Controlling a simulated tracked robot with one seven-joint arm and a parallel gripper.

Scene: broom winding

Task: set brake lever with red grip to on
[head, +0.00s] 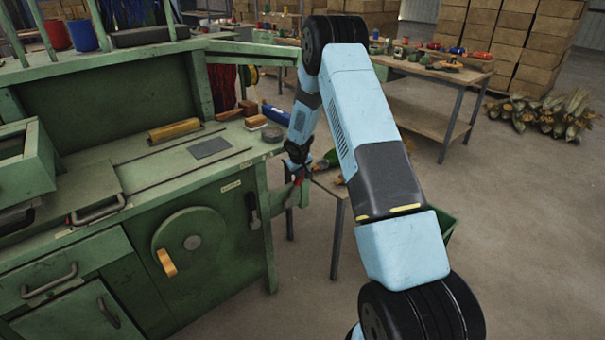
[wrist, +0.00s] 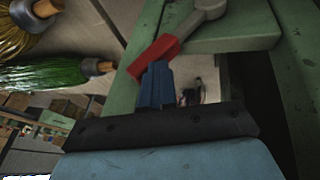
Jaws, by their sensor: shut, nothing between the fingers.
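The brake lever's red grip (wrist: 153,56) shows in the wrist view, with its grey arm (wrist: 196,20) running up and right to a rounded pivot on a green beam. In the head view the red grip (head: 291,194) is small and partly hidden at the right end of the green bench. My gripper (wrist: 156,78) is shut and empty, its blue fingertips right up against the red grip in the picture. I cannot tell whether they touch. In the head view my gripper (head: 298,175) is small beside the lever, just right of the bench.
The green bench (head: 150,180) has a handwheel (head: 190,243) and a dark lever (head: 252,211) on its front. A green-bristled broom (wrist: 45,73) and a straw broom (wrist: 28,25) lie close by on a low table. Open floor lies to the right.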

